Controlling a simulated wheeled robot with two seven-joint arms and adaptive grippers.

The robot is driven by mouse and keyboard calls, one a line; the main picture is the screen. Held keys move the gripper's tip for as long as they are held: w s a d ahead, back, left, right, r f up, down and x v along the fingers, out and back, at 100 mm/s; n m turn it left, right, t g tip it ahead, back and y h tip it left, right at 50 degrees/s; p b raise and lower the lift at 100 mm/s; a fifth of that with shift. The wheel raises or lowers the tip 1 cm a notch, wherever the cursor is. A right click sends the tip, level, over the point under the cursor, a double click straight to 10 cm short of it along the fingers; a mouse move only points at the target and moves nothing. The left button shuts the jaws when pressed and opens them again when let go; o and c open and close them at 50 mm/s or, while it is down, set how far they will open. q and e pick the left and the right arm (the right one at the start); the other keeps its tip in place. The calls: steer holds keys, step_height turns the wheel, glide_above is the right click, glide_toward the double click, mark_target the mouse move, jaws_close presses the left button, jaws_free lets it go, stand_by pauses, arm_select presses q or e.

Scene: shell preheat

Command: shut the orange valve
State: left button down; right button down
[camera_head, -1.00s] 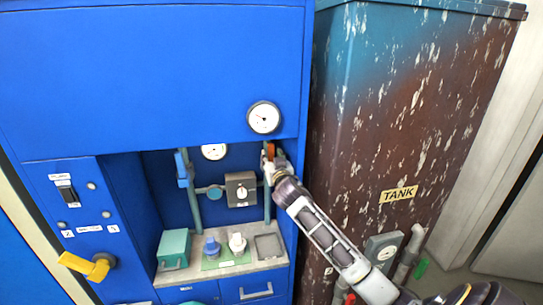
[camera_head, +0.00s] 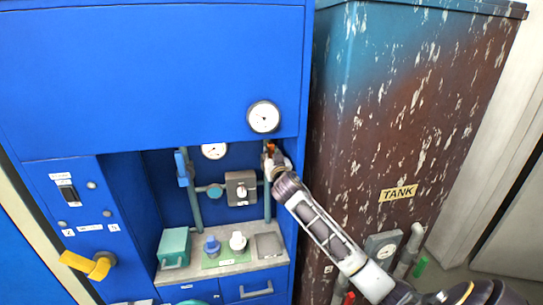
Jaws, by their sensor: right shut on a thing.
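The orange valve (camera_head: 270,147) sits at the top of the right-hand vertical pipe (camera_head: 267,204) in the blue cabinet's recess. Only a small part of its orange handle shows, because my right gripper (camera_head: 271,158) covers the rest. My right gripper is shut on the valve handle, its arm reaching in from the lower right. My left gripper is not in view.
A blue-handled valve (camera_head: 182,168) is on the left pipe, with a grey box (camera_head: 240,188) between the pipes. The rusty tank (camera_head: 400,130) stands close on the right.

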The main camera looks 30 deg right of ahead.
steer(key=shift+w+a+n, duration=0.1)
steer(key=shift+a+n, duration=0.1)
steer(key=shift+n, duration=0.1)
steer(key=shift+w+a+n+p, duration=0.15)
steer(key=shift+a+n+p, duration=0.15)
steer(key=shift+a+n, duration=0.25)
steer(key=w+a+f+n+p, duration=0.2)
steer(key=a+f+n, duration=0.4)
steer(key=n, duration=1)
steer(key=shift+f, duration=1)
steer(key=shift+w+n, duration=0.1)
steer(key=shift+n, duration=0.15)
steer(key=c, duration=1.3)
jaws_free()
